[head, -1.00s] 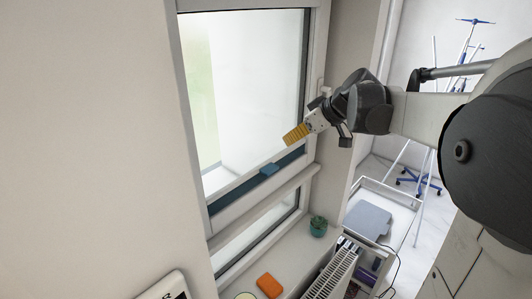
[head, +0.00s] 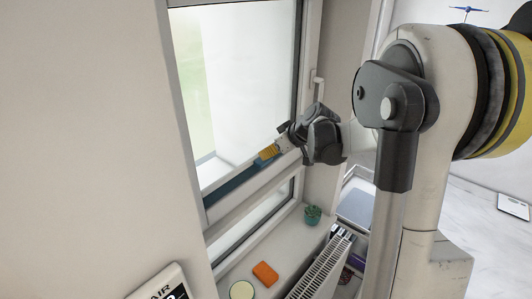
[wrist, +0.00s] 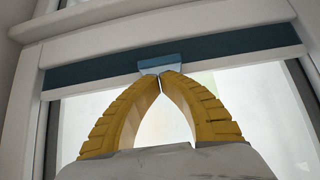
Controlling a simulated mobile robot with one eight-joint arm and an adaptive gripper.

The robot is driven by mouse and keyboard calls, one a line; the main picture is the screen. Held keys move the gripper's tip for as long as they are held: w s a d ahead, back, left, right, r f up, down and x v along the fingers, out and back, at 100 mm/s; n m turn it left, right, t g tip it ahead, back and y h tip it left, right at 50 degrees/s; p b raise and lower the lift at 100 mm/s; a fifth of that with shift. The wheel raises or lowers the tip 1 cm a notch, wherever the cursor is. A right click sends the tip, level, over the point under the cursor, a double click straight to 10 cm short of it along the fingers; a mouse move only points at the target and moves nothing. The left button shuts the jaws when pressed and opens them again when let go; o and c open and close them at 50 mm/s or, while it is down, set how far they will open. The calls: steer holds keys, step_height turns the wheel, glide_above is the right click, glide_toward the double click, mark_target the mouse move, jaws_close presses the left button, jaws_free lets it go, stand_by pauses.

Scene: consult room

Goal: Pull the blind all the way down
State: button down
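The blind's dark blue bottom bar (head: 228,186) runs along the lower edge of the upper window pane, just above the white cross rail. A lighter blue tab (wrist: 173,63) juts out at its middle in the wrist view. My gripper (wrist: 160,73) has its yellow fingers arched together, tips meeting at the tab's edge. In the head view my gripper (head: 264,154) is at the tab and covers part of it. The tips look shut with no clear gap; I see nothing between them. Whether they press on the tab is not clear.
A window handle (head: 317,78) is on the frame to the right. On the sill below are a green potted plant (head: 312,214), an orange block (head: 265,273) and a pale round item (head: 242,290). A white radiator (head: 318,268) stands beside the sill.

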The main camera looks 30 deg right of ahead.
step_height(320, 180, down, 5)
steer(key=b, duration=0.4)
steer(key=shift+r, duration=0.1)
